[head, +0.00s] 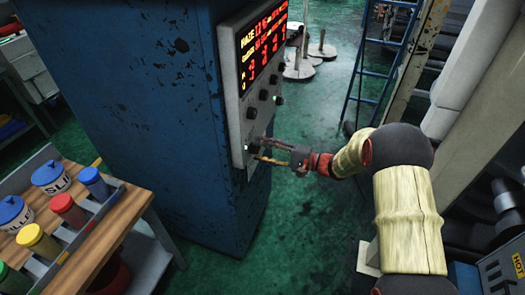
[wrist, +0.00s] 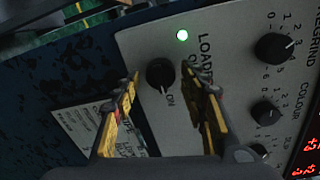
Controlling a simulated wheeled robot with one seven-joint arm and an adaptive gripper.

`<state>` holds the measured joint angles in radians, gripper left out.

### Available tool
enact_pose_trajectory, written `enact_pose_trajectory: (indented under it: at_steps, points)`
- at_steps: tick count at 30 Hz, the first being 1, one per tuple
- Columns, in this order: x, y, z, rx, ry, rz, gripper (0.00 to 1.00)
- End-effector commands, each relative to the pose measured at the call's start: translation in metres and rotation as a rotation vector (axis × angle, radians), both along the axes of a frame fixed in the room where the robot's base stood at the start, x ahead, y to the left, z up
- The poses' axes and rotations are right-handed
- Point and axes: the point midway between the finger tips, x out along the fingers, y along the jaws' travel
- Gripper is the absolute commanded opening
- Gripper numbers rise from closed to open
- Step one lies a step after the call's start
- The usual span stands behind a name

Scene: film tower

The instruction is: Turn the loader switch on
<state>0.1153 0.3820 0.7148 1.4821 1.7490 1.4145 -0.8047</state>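The loader switch is a round black knob (wrist: 160,74) on the grey control panel (wrist: 225,95), beside the "LOADER" lettering. A pale mark on the knob appears to face the "ON" label. A green lamp (wrist: 182,36) next to it is lit. My gripper (wrist: 160,84) is open, with its yellow-padded fingers on either side of the knob; contact cannot be told. In the head view my gripper (head: 258,150) reaches the lower part of the panel (head: 234,120), and the loader knob cannot be made out clearly there.
The panel is on a blue cabinet (head: 150,100) and carries other dials, including a regrind knob (wrist: 273,47) and a colour knob (wrist: 265,112), below a red display (head: 262,42). A wooden-topped bench (head: 125,213) with coloured pots stands left. A blue ladder (head: 372,70) stands behind. Green floor is clear between.

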Motion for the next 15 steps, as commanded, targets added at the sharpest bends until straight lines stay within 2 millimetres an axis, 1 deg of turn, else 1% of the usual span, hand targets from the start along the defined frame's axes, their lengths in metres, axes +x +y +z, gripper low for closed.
enact_pose_trajectory:
  at_steps: [10,13,15]
  points:
    - [0.000,-0.001,0.001,0.000,-0.001,0.001,0.48]
    - [-0.002,-0.007,0.001,0.000,-0.001,-0.001,0.48]
    - [-0.005,-0.015,0.001,0.000,-0.001,-0.001,0.48]
